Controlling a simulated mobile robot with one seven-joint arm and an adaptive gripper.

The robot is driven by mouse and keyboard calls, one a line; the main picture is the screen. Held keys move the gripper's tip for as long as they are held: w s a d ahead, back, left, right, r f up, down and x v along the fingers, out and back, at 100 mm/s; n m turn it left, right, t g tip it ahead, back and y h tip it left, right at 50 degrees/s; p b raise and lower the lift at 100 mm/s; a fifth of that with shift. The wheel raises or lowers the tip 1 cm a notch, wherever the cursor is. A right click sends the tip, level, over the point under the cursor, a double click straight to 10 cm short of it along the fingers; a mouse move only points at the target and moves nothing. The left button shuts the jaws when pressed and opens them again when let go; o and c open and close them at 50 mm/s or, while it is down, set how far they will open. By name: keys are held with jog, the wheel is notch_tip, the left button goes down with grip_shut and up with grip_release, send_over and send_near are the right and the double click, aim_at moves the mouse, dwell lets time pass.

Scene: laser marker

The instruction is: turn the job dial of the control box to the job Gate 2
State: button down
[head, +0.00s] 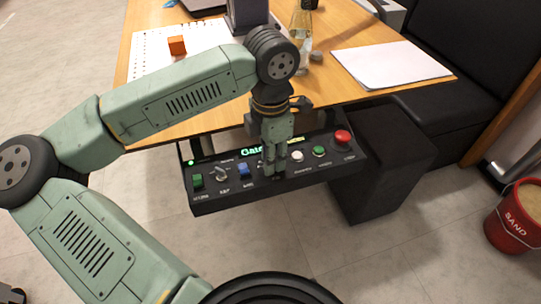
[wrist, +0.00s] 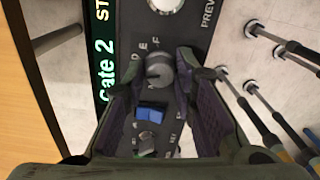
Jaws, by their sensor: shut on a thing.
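The black control box (head: 235,195) hangs at the table's front edge, with a row of buttons and a lit green display (head: 252,150). In the wrist view the display (wrist: 106,75) reads "Gate 2", with "ST" further along. The grey job dial (wrist: 158,70) has letters around it, E and F among them, and a pointer mark too small to read surely. My gripper (wrist: 160,63) is shut on the dial, one fingertip on each side. In the head view my gripper (head: 274,168) points down at the box and hides the dial.
A blue button (head: 243,169) and a switch (head: 221,174) are left of my gripper. A white button (head: 297,156), a green button (head: 319,151) and a red mushroom button (head: 342,136) are to its right. The table (head: 185,125) is behind; a red sand bucket (head: 515,215) stands far right.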

jog(key=c, duration=1.3)
grip_release()
notch_tip(320, 180, up, 12)
